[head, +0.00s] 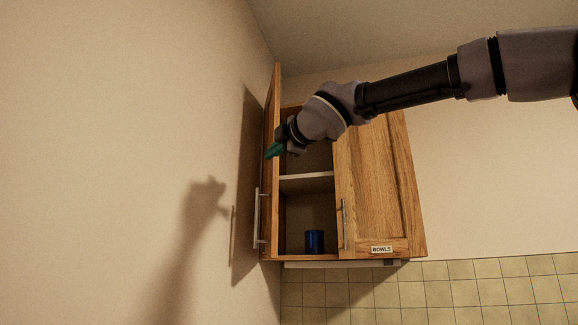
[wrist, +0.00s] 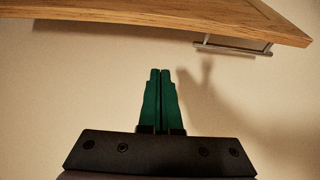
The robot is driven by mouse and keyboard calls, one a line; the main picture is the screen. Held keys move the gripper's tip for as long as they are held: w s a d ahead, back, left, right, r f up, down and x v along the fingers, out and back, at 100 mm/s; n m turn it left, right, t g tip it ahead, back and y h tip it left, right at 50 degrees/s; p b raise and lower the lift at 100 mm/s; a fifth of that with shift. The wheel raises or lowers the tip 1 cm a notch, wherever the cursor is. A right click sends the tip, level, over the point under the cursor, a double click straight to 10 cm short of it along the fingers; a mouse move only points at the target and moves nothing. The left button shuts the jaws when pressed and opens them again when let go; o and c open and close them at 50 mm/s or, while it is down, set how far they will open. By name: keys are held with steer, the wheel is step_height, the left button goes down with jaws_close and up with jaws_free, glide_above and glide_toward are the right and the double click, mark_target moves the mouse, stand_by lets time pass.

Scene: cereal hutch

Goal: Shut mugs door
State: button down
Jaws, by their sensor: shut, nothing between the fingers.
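The wall cabinet's left door (head: 270,165) stands wide open, seen nearly edge-on, swung out toward the left wall. Its metal handle (head: 257,218) is on the side facing the wall. No label shows on this door. My gripper (head: 268,156) is shut and empty, with green fingers in front of the open door's upper middle; I cannot tell if it touches. In the wrist view the shut green fingers (wrist: 160,72) point toward the wall, below the wooden door edge (wrist: 160,14), with the door handle (wrist: 232,46) to the right. A gap shows between fingertips and door there.
A blue mug (head: 314,241) stands on the cabinet's bottom, below a shelf (head: 306,182). The right door (head: 372,185), labelled BOWLS, is shut. The left wall (head: 130,120) is close to the open door. Tiles (head: 440,290) lie below.

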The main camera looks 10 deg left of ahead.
steer(key=w+a, duration=0.1)
steer(key=w, duration=0.4)
steer(key=w+a, duration=0.1)
steer(key=w, duration=0.2)
steer(key=shift+w+a, duration=0.3)
steer(key=shift+f, duration=0.1)
